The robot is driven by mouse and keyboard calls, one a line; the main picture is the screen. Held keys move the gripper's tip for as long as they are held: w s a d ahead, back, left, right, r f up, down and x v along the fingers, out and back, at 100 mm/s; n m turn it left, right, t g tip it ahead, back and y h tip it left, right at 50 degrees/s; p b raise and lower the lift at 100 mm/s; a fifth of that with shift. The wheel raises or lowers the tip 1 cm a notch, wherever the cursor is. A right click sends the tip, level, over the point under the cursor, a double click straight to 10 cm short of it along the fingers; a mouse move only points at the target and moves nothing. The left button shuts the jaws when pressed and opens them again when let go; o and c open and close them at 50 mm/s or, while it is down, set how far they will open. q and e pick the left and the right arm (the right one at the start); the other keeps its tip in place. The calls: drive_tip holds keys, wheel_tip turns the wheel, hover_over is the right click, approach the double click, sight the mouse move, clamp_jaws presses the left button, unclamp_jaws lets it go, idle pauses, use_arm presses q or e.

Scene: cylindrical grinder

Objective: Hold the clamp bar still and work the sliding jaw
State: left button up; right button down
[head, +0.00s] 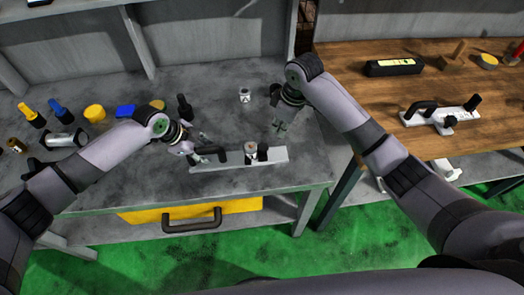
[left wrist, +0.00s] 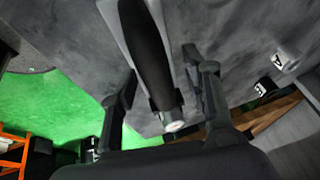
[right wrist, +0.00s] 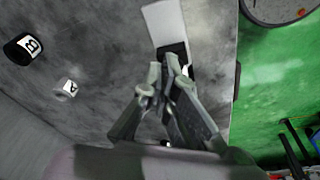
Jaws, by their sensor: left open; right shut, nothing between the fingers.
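The clamp bar (head: 220,164), a flat pale metal strip, lies on the grey workbench near its front edge. It has a black handle (head: 210,155) at its left end. The sliding jaw (head: 251,155) stands right of the bar's middle, with a dark knob beside it. My left gripper (head: 193,152) is at the handle end; in the left wrist view, its open fingers stand either side of the black handle (left wrist: 148,50), apparently not gripping it. My right gripper (head: 280,125) is shut and empty, behind and right of the jaw. In the right wrist view its fingertips (right wrist: 160,82) partly hide the bar (right wrist: 163,22).
A small white-topped cylinder (head: 244,95) stands behind the bar. Tools and yellow and blue pieces (head: 94,113) crowd the bench's left. A wooden table (head: 380,95) at right holds another black-handled fixture (head: 440,115). A yellow drawer (head: 240,207) is below the bench edge.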

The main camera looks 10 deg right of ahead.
use_arm(q)
drive_tip(key=v, duration=1.2)
